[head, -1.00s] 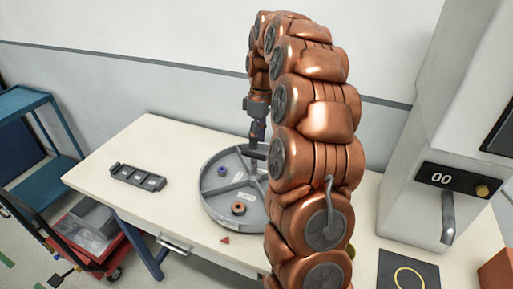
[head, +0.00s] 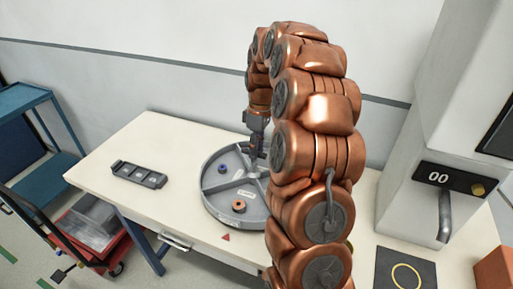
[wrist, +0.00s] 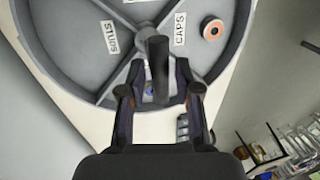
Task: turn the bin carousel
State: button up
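The bin carousel (head: 212,208) is a round grey tray on the table, split by dividers into compartments. It also fills the top of the wrist view (wrist: 75,45), where labels read STUDS and CAPS. A copper ring (wrist: 212,28) lies in the CAPS compartment. A blue piece (head: 222,168) lies in another compartment. A dark upright peg (wrist: 157,52) on the carousel stands between the fingers of my gripper (wrist: 159,88). The fingers are apart, one on each side of it, with gaps showing. In the head view my gripper (head: 257,148) is over the carousel's far side, partly hidden by my arm.
A dark slotted tray (head: 139,174) lies left of the carousel. A small red triangle (head: 226,237) marks the table by the carousel's front. A white machine (head: 425,150) with a 00 display and a dark mat (head: 405,270) with a yellow ring are at the right.

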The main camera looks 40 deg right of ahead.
grip_shut()
